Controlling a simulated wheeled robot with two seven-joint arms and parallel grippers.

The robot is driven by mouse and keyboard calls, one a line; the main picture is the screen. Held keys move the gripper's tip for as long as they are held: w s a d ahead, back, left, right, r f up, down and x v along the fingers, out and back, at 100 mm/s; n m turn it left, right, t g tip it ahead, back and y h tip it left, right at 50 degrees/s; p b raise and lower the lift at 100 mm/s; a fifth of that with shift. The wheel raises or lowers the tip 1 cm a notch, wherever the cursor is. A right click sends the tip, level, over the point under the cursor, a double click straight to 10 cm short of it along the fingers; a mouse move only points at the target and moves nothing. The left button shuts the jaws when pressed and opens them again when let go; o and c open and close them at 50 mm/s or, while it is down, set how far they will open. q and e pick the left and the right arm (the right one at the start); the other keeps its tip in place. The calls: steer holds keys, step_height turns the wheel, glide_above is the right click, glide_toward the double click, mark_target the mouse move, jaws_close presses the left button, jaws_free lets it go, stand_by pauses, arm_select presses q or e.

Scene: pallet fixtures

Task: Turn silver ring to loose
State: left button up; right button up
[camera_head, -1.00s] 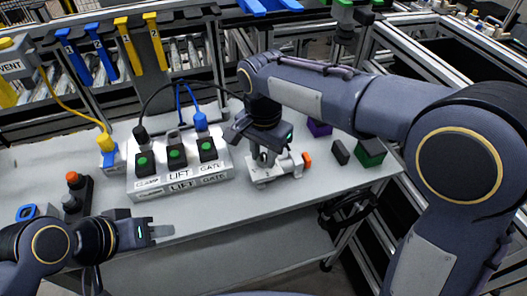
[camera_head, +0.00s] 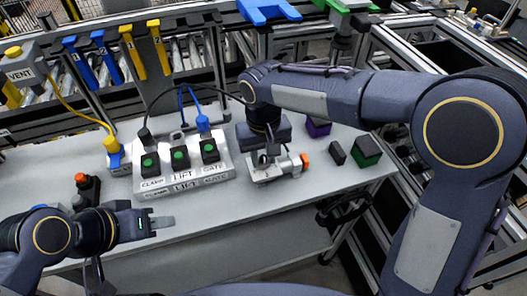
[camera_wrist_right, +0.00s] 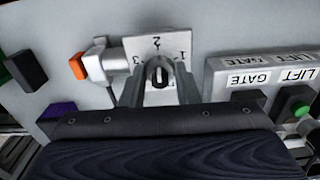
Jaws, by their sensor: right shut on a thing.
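The grey fixture (camera_head: 290,167) with an orange-tipped end (camera_head: 305,160) stands on the bench right of the label box. In the right wrist view its white plate (camera_wrist_right: 180,42) carries the marks 1, 2 and 3. A silver ring (camera_wrist_right: 157,68) with a dark centre sits before the plate, between the two fingers of my right gripper (camera_wrist_right: 157,80), which is shut on it. In the head view my right gripper (camera_head: 268,158) is over the fixture and its wrist hides part of it. My left gripper (camera_head: 163,222) is at the bench front; its finger gap is unclear.
A box with CLAMP, LIFT and GATE labels (camera_head: 185,184) and green buttons stands left of the fixture, with cables plugged in behind. Green (camera_head: 367,150), dark (camera_head: 338,152) and purple (camera_head: 318,128) blocks lie to the right. A red button (camera_head: 82,181) is at left.

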mark_target(264, 157)
steer(key=n+p, duration=0.1)
steer(key=n, duration=0.5)
steer(key=shift+n, duration=0.4)
stand_by(0.3)
steer(key=o, duration=1)
step_height(264, 157, up, 8)
steer(key=shift+f, duration=0.1)
steer(key=shift+d, duration=0.1)
